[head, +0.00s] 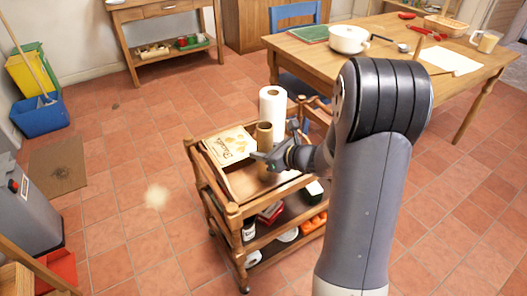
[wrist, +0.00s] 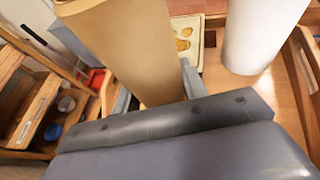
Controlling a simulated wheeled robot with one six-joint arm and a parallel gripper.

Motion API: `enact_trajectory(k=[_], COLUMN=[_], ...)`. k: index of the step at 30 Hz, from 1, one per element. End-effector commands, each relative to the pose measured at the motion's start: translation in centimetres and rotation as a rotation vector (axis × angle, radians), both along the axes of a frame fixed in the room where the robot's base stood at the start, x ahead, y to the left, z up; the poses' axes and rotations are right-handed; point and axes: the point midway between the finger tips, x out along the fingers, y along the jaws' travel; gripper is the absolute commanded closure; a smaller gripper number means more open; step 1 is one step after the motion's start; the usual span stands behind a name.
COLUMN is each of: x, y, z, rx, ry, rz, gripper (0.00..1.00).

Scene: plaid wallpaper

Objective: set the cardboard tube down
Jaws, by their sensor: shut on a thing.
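The cardboard tube (head: 265,133) is brown and upright over the top of the wooden trolley (head: 240,212). My gripper (head: 266,157) reaches in from the right and is shut on the tube. In the wrist view the tube (wrist: 125,45) stands between the two grey fingers of my gripper (wrist: 154,92). Its lower end is mostly hidden by my gripper, so I cannot tell whether it touches the trolley top.
A white paper towel roll (head: 272,104) stands close behind the tube. The trolley's front left top looks bare. A wooden table (head: 390,58) with a white pot (head: 349,39) is behind.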

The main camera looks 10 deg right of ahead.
Motion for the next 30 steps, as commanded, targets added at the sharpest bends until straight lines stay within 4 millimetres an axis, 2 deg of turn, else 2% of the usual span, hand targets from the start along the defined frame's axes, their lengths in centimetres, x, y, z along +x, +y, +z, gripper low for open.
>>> enact_trajectory(k=[4,5,12,23,26,30], x=[0.0,0.0,0.0,0.0,-1.0,-3.2], y=[0.0,0.0,0.0,0.0,-0.8,-2.5], z=[-0.5,-0.4,-0.3,0.2,0.7,2.0], rx=[0.000,0.000,0.000,0.000,0.000,-0.001], ry=[0.000,0.000,0.000,0.000,0.000,-0.002], rz=[0.000,0.000,0.000,0.000,-0.003,-0.006], gripper=[0.80,0.58,0.39,0.38,0.38,0.38])
